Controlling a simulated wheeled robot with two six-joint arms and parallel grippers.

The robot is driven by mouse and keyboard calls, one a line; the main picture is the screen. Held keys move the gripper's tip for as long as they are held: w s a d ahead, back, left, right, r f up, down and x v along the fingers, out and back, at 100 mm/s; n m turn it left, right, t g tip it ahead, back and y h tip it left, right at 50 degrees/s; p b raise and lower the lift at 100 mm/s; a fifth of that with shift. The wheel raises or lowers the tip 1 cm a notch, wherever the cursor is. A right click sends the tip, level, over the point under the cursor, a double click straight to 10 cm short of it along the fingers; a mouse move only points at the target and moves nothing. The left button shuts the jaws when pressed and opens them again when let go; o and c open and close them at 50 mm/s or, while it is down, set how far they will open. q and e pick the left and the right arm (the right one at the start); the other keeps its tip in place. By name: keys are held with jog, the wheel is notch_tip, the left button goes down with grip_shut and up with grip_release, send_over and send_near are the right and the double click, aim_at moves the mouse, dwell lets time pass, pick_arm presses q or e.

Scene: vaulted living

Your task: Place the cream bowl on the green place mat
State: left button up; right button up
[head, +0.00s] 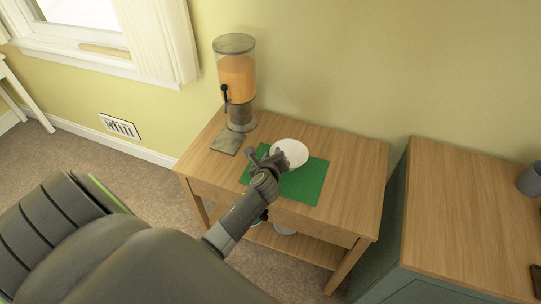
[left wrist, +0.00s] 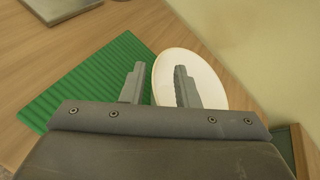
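The cream bowl (head: 291,151) is at the back edge of the green place mat (head: 306,186), overlapping that edge in the head view. I cannot tell whether its base rests fully on the mat. My left gripper (head: 268,160) is at the bowl's near left side. In the left wrist view, the fingers of my left gripper (left wrist: 160,88) are apart. One finger is over the inside of the bowl (left wrist: 208,80), and the other is outside its rim, over the mat (left wrist: 95,80). No finger visibly pinches the rim. My right gripper is not in view.
The mat lies on a small wooden table (head: 348,190). A drink dispenser (head: 238,80) with orange liquid stands at its back left, with a grey-green square (head: 227,142) before it. A wooden-topped cabinet (head: 465,210) stands to the right. The table's right end is clear.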

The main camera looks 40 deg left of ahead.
pick_arm(q)
jog(key=v, duration=1.1)
jog(key=shift+s+d+p, duration=0.25)
jog(key=shift+s+p, duration=0.1)
jog(key=shift+p, duration=0.1)
jog(key=shift+r, duration=0.1)
